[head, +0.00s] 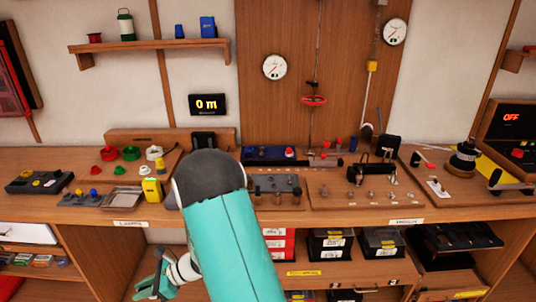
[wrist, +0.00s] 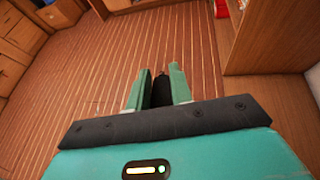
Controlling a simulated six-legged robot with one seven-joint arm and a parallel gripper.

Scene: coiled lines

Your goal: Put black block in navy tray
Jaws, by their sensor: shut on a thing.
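My gripper (wrist: 160,90) is shut on a black block (wrist: 161,92), which shows between the two green fingers in the wrist view. Wooden floor lies beyond it. In the head view my gripper (head: 150,286) hangs low at the left, below the bench top and in front of the shelves; the block cannot be made out clearly there. A navy tray (head: 262,159) lies on the bench top near the back wall, just right of my arm's dark joint. Small items with some red and white show on it. My arm covers part of the bench near it.
The wooden bench (head: 130,224) carries a metal tray (head: 125,197), a yellow block (head: 152,190), red and green rings, and a board with pegs (head: 370,193). In the wrist view, a wooden cabinet (wrist: 262,45) stands at right.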

